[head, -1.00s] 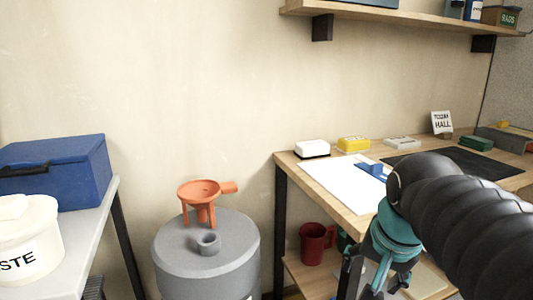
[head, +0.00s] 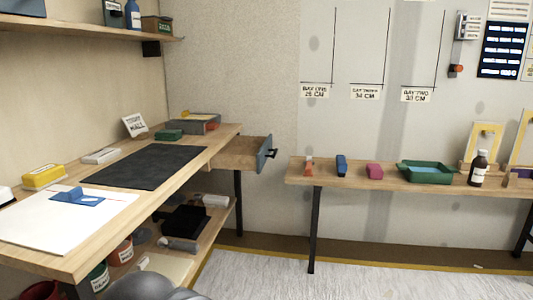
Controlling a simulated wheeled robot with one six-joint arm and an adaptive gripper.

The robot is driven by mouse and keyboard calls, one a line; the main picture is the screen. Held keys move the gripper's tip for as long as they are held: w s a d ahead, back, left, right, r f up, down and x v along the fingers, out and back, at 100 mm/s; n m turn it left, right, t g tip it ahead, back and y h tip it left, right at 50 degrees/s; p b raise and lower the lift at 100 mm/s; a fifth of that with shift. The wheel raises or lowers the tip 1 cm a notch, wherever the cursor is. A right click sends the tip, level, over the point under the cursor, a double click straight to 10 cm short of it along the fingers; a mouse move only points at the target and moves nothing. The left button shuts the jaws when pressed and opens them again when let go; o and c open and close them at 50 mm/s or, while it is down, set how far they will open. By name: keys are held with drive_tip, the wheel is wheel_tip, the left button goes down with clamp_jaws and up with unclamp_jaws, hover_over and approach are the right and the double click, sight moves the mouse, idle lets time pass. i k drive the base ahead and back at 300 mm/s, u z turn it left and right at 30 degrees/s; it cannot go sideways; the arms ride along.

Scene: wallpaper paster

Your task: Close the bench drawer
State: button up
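The bench drawer (head: 236,153) is pulled out from the far right end of the wooden bench (head: 48,249). Its pale wooden inside shows, and its blue-grey front panel (head: 265,154) stands well clear of the bench edge. A dark handle (head: 271,153) sits on that panel. My gripper is out of view. Only a dark rounded part of my arm shows at the bottom edge, far from the drawer, and nothing touches the drawer.
A narrow wooden shelf (head: 395,180) with a green tray (head: 427,172), a brown bottle (head: 479,168) and small tools stands right of the drawer. Bare pale floor (head: 300,276) lies in front. Pots and dark items fill the bench's lower shelf (head: 203,241).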

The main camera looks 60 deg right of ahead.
sight(242, 152)
drive_tip(key=z, duration=0.9)
drive_tip(key=k, duration=0.5)
drive_tip(key=z, duration=1.1)
drive_tip(key=i, duration=1.45)
drive_tip(key=u, duration=0.35)
